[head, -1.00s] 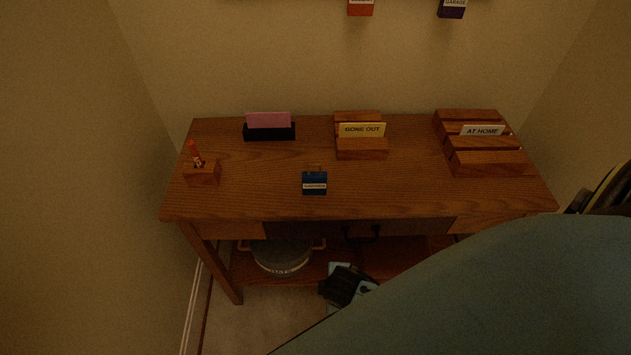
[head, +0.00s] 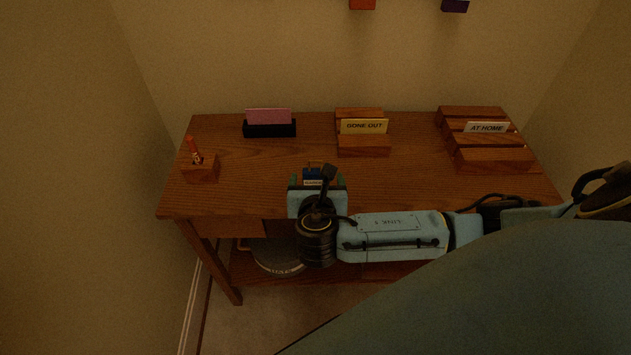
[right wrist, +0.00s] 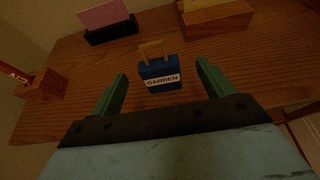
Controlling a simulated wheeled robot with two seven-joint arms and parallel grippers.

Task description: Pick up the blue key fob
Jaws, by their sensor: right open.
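The blue key fob (right wrist: 160,73) lies on the wooden desk (head: 240,185), with a white label reading "GARDEN" and a tan loop at its far end. In the head view the fob (head: 313,173) is partly hidden by my right gripper (head: 317,180). In the right wrist view my right gripper (right wrist: 158,88) is open, its two green fingers apart, one to each side of the fob's near end. The fob is a little beyond the fingertips and is not held. My left gripper is not in view.
A black holder (head: 270,130) with a pink card stands behind. Wooden card stands read "GONE OUT" (head: 363,127) and "AT HOME" (head: 487,128). A small wooden block (head: 200,172) holds an orange item at left. A round pot (head: 279,254) sits on the lower shelf.

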